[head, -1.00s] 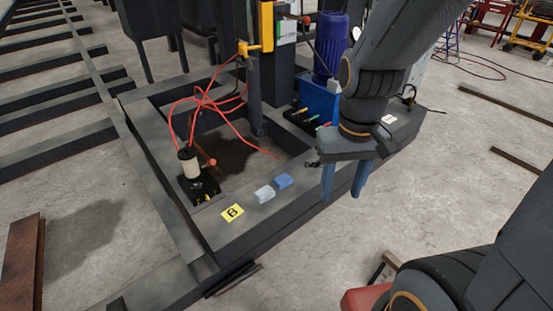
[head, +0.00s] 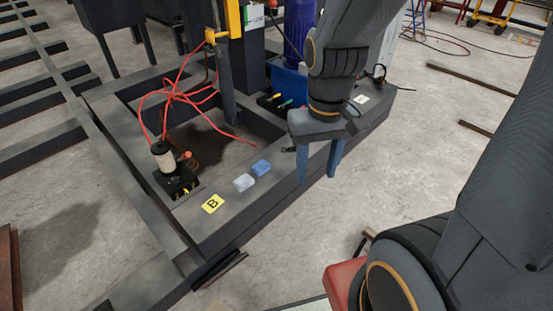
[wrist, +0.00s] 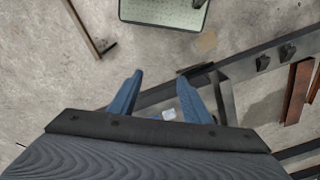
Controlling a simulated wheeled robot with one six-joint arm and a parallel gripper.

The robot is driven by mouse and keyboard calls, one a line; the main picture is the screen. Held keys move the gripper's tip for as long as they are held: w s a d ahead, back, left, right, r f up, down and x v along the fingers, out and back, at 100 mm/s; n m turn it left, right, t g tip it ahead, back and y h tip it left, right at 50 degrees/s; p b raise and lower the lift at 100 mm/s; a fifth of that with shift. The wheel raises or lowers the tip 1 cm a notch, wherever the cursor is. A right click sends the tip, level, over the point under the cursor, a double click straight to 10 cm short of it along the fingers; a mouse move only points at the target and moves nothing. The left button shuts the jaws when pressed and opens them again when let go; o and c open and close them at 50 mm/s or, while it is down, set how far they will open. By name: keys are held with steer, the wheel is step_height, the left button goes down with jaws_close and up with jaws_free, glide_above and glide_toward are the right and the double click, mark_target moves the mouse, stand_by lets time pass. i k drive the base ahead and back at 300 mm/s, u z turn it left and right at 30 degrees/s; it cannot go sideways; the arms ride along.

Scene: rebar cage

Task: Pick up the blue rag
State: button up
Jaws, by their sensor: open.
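The blue rag (head: 261,168) is a small folded cloth lying on the dark steel frame's front beam. A pale, whitish folded cloth (head: 244,183) lies just to its left. My gripper (head: 318,175) is open and empty, fingers pointing down, to the right of the blue rag and apart from it. In the wrist view, my gripper (wrist: 160,77) shows its two blue fingers spread. A small pale patch (wrist: 169,114), probably the whitish cloth, shows between them.
A yellow "B" label (head: 212,203) is on the beam left of the cloths. Red cables (head: 180,92) run to a spool (head: 164,156) on a black block. Small coloured-handled items (head: 278,100) sit behind my gripper. Bare concrete floor lies in front.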

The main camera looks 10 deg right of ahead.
mark_target(260, 168)
steer(key=z, duration=0.45)
steer(key=k, duration=0.6)
steer(key=z, duration=0.5)
steer(key=i, duration=1.3)
steer(key=u, duration=1.4)
steer(key=i, duration=0.5)
steer(key=u, duration=0.55)
